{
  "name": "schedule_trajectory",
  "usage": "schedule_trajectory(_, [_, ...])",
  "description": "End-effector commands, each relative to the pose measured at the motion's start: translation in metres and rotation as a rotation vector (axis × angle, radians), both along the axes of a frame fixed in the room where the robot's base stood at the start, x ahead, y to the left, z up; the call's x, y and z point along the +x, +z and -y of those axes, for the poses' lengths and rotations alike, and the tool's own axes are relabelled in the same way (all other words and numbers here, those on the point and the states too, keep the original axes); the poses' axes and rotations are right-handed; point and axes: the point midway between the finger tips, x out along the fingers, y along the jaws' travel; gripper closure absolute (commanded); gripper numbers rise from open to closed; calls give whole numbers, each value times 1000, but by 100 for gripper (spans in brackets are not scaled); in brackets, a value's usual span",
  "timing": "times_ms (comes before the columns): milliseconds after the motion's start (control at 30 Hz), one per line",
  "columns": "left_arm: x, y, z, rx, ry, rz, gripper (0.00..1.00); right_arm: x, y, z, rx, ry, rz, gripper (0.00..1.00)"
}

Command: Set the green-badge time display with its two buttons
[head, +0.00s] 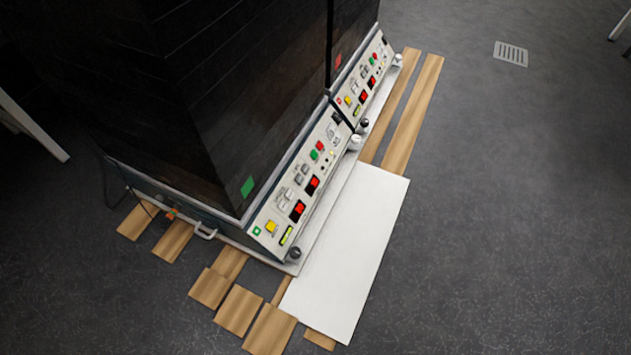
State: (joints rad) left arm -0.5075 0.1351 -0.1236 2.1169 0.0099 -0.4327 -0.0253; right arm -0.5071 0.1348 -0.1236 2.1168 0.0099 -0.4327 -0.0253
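A shaker bioreactor with a dark cabinet (215,110) carries a green badge (247,187) on its lower corner. Its sloped white control panel (272,213) faces right. The panel has two red-lit displays, a lower one (297,210) and an upper one (312,183). A yellow-green display (286,236) sits near the panel's lower end. Pale buttons (285,198) lie beside the lower red display, and grey buttons (301,175) beside the upper one. Digits and labels are too small to read, so I cannot tell which display shows time. Neither of my grippers is in view.
A second unit with a red badge (338,60) and a similar panel (360,84) adjoins behind. A white board (350,250) and wooden planks (412,115) lie on the dark floor around the base. The floor at right is open, with a drain grate (511,53).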

Motion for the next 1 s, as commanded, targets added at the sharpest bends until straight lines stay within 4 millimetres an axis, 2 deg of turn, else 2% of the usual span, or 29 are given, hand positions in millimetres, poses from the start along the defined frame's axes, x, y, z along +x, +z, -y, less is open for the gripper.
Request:
schedule_trajectory(33, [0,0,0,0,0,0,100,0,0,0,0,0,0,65])
schedule_trajectory(300, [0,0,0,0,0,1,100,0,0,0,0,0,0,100])
schedule_trajectory(1000, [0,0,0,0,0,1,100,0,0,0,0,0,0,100])
